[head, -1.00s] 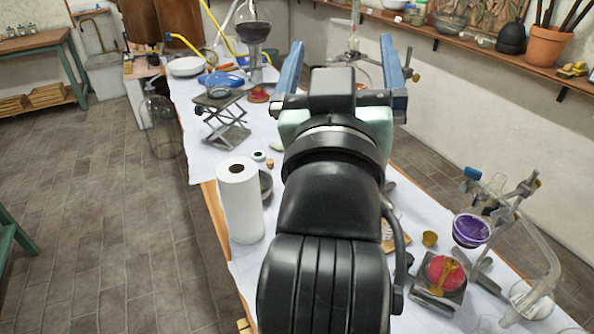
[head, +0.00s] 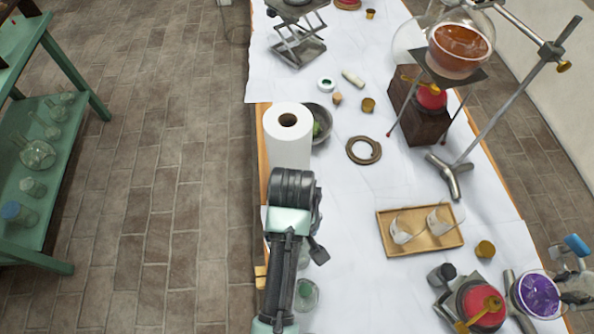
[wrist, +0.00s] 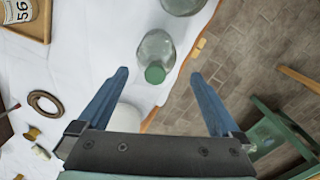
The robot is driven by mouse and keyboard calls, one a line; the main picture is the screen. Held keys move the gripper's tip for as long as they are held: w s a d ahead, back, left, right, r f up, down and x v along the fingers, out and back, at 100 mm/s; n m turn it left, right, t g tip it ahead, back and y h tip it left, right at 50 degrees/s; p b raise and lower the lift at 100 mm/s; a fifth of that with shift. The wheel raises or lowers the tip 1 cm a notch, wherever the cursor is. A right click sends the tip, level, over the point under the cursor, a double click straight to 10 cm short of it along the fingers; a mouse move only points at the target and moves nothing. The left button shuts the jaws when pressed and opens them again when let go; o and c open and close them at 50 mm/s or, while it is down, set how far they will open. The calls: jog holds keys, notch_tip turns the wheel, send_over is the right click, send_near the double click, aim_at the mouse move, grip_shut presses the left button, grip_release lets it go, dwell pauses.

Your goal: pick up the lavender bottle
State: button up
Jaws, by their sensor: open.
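A clear glass bottle with a green cap (wrist: 155,74) stands near the table edge in the wrist view. It also shows in the head view (head: 305,294), right of my arm. No lavender colour or label shows on it, so I cannot tell whether it is the lavender bottle. My gripper (wrist: 160,74) is open and empty in the wrist view, its blue fingers spread to either side of the capped bottle in the picture. I cannot judge the gap in depth. In the head view my arm hides the fingers.
A paper towel roll (head: 288,150) stands just beyond my arm, beside a dark bowl (head: 322,115). A wooden tray (head: 420,243) with two beakers lies to the right. A purple-filled vessel (head: 538,295) is at lower right. A green shelf (head: 45,255) with several bottles stands left across open floor.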

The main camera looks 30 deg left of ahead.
notch_tip(320, 180, down, 3)
jog(key=shift+r, duration=0.15)
jog(key=f, duration=0.5)
jog(key=shift+d+p, duration=0.3)
jog(key=shift+d, duration=0.05)
jog(key=shift+w, duration=0.1)
grip_shut()
